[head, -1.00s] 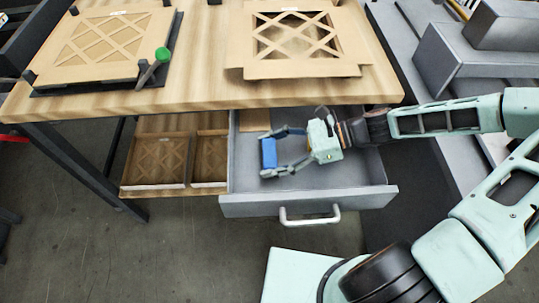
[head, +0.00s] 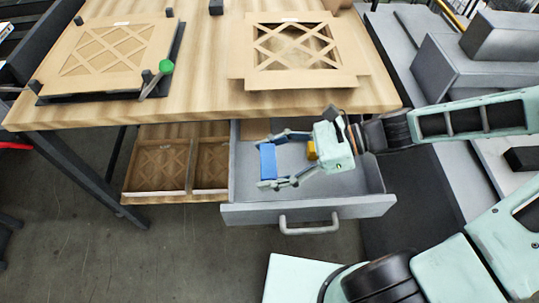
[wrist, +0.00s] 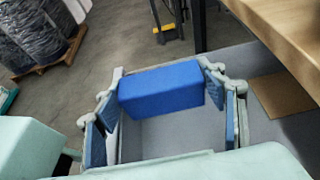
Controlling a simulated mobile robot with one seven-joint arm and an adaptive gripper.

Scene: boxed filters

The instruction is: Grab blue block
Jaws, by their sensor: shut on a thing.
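The blue block (head: 267,161) is between the two fingers of my gripper (head: 266,162), over the left part of the open grey drawer (head: 236,213). In the wrist view the blue block (wrist: 162,87) spans the gap between the fingertips, one at each end, and the gripper (wrist: 163,88) is shut on it. Drawer floor and wall show below and around the block there, so it appears held above the drawer floor.
The wooden table (head: 210,98) overhangs the drawer's back. Framed filters (head: 295,45) lie on top, with a green-knobbed clamp (head: 165,68) at left. A brown piece (wrist: 280,95) lies in the drawer.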

